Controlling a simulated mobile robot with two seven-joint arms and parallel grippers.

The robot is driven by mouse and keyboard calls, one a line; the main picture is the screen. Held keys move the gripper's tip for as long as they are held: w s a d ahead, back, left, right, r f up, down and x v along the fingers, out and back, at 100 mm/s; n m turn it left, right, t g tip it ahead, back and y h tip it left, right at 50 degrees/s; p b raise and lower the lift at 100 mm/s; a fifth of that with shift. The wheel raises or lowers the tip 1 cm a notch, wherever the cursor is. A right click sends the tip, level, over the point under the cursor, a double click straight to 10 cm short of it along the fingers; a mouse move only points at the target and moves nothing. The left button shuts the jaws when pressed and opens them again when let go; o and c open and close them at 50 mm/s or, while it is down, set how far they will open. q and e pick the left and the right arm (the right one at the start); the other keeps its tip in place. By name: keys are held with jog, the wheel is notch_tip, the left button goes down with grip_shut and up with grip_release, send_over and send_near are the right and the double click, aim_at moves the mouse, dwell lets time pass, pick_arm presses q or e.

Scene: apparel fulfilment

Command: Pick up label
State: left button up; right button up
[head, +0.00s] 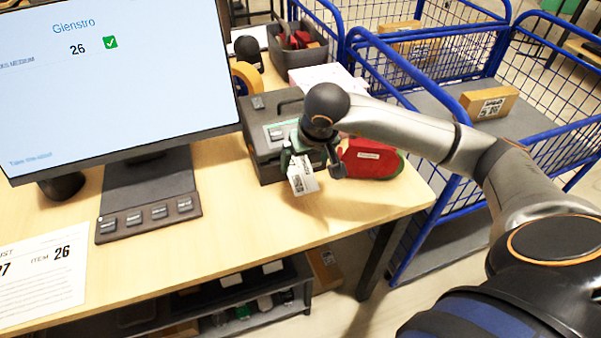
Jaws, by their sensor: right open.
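A white printed label (302,179) hangs at the front of a dark grey label printer (262,165) on the wooden table. My right gripper (313,172) is open at the printer's front, with its fingers around or just beside the label. I cannot tell whether a finger touches it. The gripper and wrist hide part of the printer's front. My left gripper is not in view.
A monitor (115,75) on a stand (148,190) fills the left. Blue wire carts (440,95) with cardboard boxes stand beyond the table's right edge. The table's front middle (235,225) is clear.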

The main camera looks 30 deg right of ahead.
aim_at(300, 171)
jog(key=x, duration=0.5)
jog(key=shift+a+f, duration=0.1)
jog(key=shift+a, duration=0.1)
jog(key=shift+c, duration=0.2)
jog(key=c, duration=0.7)
